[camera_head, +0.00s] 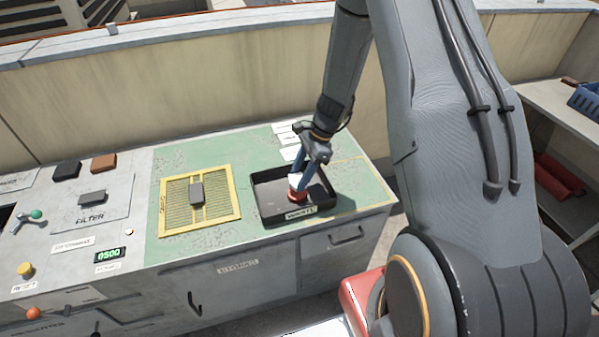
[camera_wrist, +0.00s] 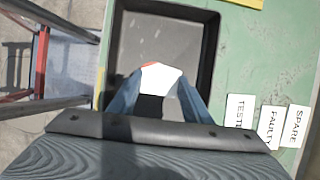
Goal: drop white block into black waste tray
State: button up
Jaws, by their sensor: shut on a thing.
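The black waste tray (camera_head: 262,200) sits on the green part of the bench top, a label on its front. My gripper (camera_head: 301,180) points down over the tray, its blue fingers shut on the white block (camera_head: 295,181). A red piece (camera_head: 297,195) shows directly below the block; I cannot tell whether it is part of it or touches the tray floor. In the wrist view the white block (camera_wrist: 161,77) is between the fingertips (camera_wrist: 157,92), with a sliver of red at its edge, inside the outline of the tray (camera_wrist: 211,60).
Left of the tray lies a yellow grid mat (camera_head: 170,215) with a grey block (camera_head: 196,193) on it. Farther left are a black block (camera_head: 66,170), a brown block (camera_head: 104,162) and a filter plate (camera_head: 115,211). White labels (camera_wrist: 270,125) lie beside the tray. A wall stands behind.

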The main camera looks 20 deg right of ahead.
jog(key=o, duration=1.1)
jog(key=shift+c, duration=0.2)
jog(key=b+v, duration=0.2)
jog(key=v, duration=0.5)
jog(key=shift+d+r, duration=0.2)
jog(key=shift+r, duration=0.15)
jog(key=s+a+r+n+h+b, duration=0.1)
jog(key=s+r+n, duration=0.3)
jog(key=s+n, duration=0.4)
jog(key=s+a+r+n+t+h+b, duration=0.1)
jog(key=s+a+r+n+h, duration=0.1)
jog(key=s+r+n, duration=0.3)
jog(key=s+n+h, duration=0.1)
jog(key=s+n, duration=0.3)
jog(key=shift+s+a+r+n, duration=0.15)
jog(key=shift+a+r+n, duration=0.1)
jog(key=shift+a+n, duration=0.15)
